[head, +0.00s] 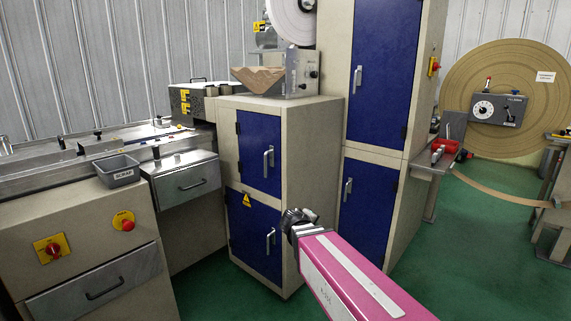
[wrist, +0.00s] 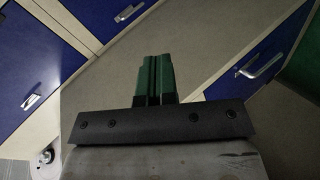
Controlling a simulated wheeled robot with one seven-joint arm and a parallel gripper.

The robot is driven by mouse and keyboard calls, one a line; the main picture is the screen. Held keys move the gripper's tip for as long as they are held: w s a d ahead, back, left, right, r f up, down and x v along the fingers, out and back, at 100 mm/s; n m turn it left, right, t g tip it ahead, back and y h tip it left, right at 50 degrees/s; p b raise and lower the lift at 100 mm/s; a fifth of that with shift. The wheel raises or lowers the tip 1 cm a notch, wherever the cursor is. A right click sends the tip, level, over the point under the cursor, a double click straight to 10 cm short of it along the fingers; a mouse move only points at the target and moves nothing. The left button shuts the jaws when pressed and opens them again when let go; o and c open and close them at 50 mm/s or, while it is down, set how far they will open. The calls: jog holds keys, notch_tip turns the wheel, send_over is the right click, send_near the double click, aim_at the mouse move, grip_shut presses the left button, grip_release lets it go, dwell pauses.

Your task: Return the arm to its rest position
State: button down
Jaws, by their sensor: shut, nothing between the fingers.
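My gripper (wrist: 154,78) shows in the wrist view with its two green fingers side by side, shut and empty. A beige cabinet side panel and blue doors lie beyond the fingers, and a door handle (wrist: 262,66) shows to the right. In the head view my pink arm reaches up from the bottom edge toward the cabinets. Its dark end sits in front of the low beige cabinet (head: 313,180). I cannot make out the fingers in the head view.
A grey bin (head: 116,171) stands on the machine at the left. The tall cabinet (head: 382,75) is behind my arm. A large brown reel (head: 515,135) stands at the right. Green floor (head: 460,255) is open at the right, with a brown strip hanging above it.

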jog(key=s+d+f+m+g+y, duration=0.3)
jog(key=s+d+f+g, duration=0.1)
jog(key=s+f, duration=0.3)
jog(key=s+d+f+m+g+y, duration=0.3)
jog(key=s+d+f+m+g, duration=0.1)
jog(key=s+f, duration=0.3)
jog(key=shift+s+d+m+g+y, duration=0.3)
jog(key=shift+s+d+g+y, duration=0.1)
jog(key=shift+g, duration=0.5)
jog(key=shift+d+f, duration=0.1)
